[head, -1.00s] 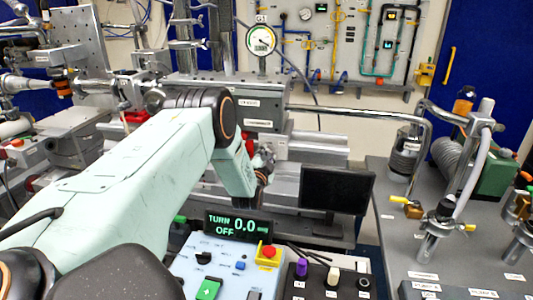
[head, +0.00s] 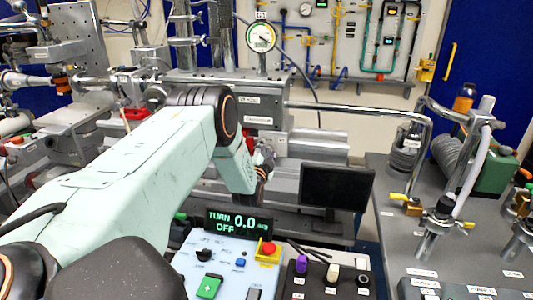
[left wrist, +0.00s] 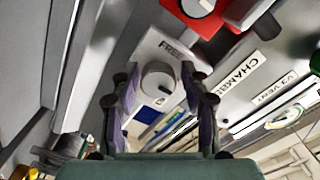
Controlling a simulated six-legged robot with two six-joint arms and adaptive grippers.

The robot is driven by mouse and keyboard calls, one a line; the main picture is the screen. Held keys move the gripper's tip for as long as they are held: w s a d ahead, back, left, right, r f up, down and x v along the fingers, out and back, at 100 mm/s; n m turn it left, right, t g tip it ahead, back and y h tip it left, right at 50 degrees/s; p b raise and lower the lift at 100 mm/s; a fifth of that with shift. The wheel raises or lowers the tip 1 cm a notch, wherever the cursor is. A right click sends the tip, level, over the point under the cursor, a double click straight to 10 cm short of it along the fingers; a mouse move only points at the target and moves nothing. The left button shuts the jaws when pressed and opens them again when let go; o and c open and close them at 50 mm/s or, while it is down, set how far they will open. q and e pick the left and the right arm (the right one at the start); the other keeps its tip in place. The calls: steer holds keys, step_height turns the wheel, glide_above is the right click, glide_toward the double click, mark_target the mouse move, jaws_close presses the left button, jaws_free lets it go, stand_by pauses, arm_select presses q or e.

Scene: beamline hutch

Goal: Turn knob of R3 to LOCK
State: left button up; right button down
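In the left wrist view a round pale knob (left wrist: 157,82) sits on a light plate (left wrist: 150,45) marked FREE. No R3 or LOCK marking can be read. My left gripper (left wrist: 158,76) is open, with one finger on each side of the knob. Gaps show between the fingers and the knob, and I cannot tell any contact. In the head view my left gripper (head: 263,165) is small and partly hidden behind my arm's wrist, and the knob cannot be made out there. My right gripper is not in view.
A red part (left wrist: 205,20) and a CHAMBER label (left wrist: 240,80) lie close to the right of the knob. In the head view a control box (head: 215,262), a dark monitor (head: 335,187) and a grey bench (head: 390,240) with pipework stand in front and right.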

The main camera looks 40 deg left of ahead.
arm_select(q)
steer(key=shift+o, duration=0.5)
steer(key=shift+s+d, duration=0.15)
steer(key=shift+s, duration=0.05)
steer(key=v, duration=1.1)
steer(key=shift+s+d, duration=0.15)
steer(key=shift+s, duration=0.2)
